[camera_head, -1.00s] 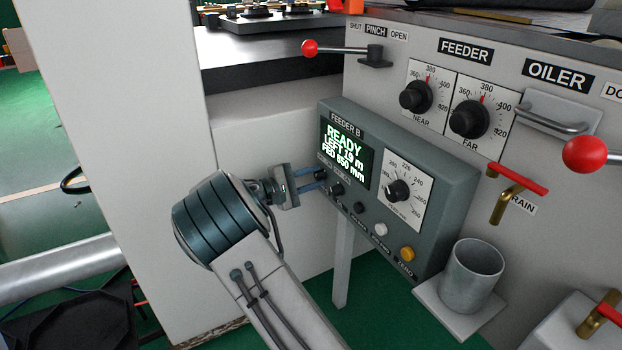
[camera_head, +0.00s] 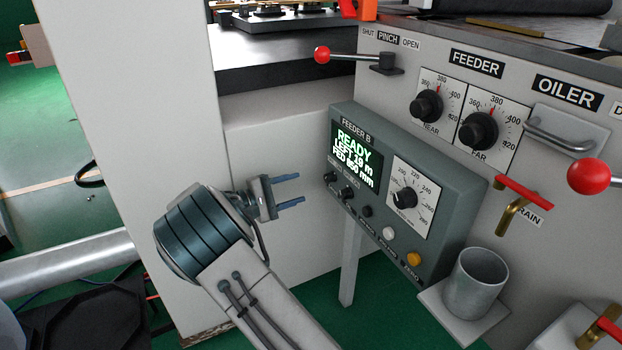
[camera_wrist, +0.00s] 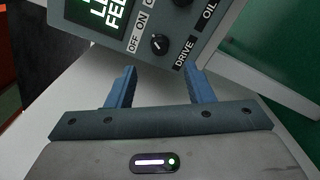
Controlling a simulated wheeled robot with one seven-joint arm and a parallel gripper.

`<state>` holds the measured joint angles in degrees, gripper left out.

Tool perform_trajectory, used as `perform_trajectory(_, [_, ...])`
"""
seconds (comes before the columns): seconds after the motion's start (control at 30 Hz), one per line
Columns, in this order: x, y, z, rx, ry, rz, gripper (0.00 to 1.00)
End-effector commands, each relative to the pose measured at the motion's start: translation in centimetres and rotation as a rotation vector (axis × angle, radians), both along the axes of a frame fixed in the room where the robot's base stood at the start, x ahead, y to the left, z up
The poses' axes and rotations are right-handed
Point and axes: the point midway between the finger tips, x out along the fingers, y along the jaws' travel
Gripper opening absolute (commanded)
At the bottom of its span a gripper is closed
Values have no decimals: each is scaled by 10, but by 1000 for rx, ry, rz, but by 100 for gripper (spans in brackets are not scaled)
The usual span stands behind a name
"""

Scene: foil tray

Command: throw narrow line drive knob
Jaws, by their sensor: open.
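The drive knob (camera_head: 330,178) is a small black knob at the left end of the grey Feeder B panel (camera_head: 455,205). In the wrist view the knob (camera_wrist: 159,44) has a white mark, OFF and ON lettering beside it and a DRIVE label below. I cannot tell its setting for certain. My gripper (camera_head: 300,188) is open and empty, with two blue fingers pointing at the panel from the left, a short gap away. In the wrist view my gripper (camera_wrist: 160,75) has the knob just beyond and between its fingertips.
A second small knob (camera_head: 346,192), labelled OIL, is close beside the drive knob. The panel also has a lit READY screen (camera_head: 356,158), a dial (camera_head: 404,197) and several buttons. A metal cup (camera_head: 476,283) and a red-handled valve (camera_head: 522,192) are to the right.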

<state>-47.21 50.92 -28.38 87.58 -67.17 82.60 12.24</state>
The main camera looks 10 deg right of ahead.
Motion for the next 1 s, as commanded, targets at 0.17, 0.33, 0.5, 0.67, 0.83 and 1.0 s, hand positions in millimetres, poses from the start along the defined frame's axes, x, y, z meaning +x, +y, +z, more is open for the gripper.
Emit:
perform_trajectory(0.17, [-10, 32, 2, -2, 1, 2, 47])
perform_trajectory(0.33, [-15, 47, 1, 0, -1, 0, 47])
perform_trajectory(0.5, [-16, 50, 0, 0, 0, -1, 47])
perform_trajectory(0.67, [-16, 50, 0, 0, 0, -1, 47])
perform_trajectory(0.83, [-16, 50, 0, 2, 0, -1, 47])
perform_trajectory(1.0, [-23, 27, 22, 77, 21, -48, 47])
